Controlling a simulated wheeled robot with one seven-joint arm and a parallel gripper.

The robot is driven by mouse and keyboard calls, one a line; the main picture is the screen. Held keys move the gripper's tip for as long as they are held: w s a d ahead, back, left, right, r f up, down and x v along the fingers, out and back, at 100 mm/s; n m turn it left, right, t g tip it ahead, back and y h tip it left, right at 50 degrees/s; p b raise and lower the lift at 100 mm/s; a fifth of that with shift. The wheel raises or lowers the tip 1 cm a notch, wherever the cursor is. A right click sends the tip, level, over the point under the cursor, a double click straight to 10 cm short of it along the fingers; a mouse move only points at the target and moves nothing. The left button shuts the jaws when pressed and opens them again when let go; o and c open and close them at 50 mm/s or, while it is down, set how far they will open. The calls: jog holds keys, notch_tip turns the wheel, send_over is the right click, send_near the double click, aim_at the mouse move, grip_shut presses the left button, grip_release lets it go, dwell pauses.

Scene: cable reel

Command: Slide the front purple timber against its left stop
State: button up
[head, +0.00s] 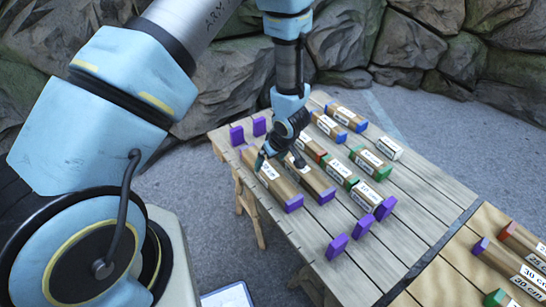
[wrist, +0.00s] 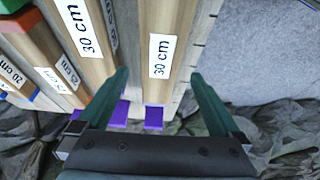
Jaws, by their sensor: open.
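The front purple timber (head: 279,187) is a wooden bar with purple ends, lying along the table's near edge. In the wrist view this timber (wrist: 158,85) carries a "30 cm" label and runs between my fingers. My gripper (head: 279,162) is open over the timber's left part, one finger on each side. The gripper (wrist: 160,76) also shows in the wrist view, holding nothing. The left stop (head: 237,136), an upright purple block, stands just beyond the timber's left end. This stop (wrist: 153,118) is in the wrist view, where I cannot tell whether it touches the timber.
A second purple timber (head: 317,183) lies parallel behind, close to one finger. Another purple stop (head: 259,126) stands at its left. More purple stops (head: 337,246) stand to the right. Several green-, red- and blue-ended timbers lie farther back. The table's (head: 310,228) front edge is near the front timber.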

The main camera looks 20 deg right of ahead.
aim_at(267, 168)
jog(key=x, duration=0.6)
jog(key=shift+w+f, duration=0.15)
jog(key=shift+f, duration=0.25)
grip_shut()
dwell(0.5)
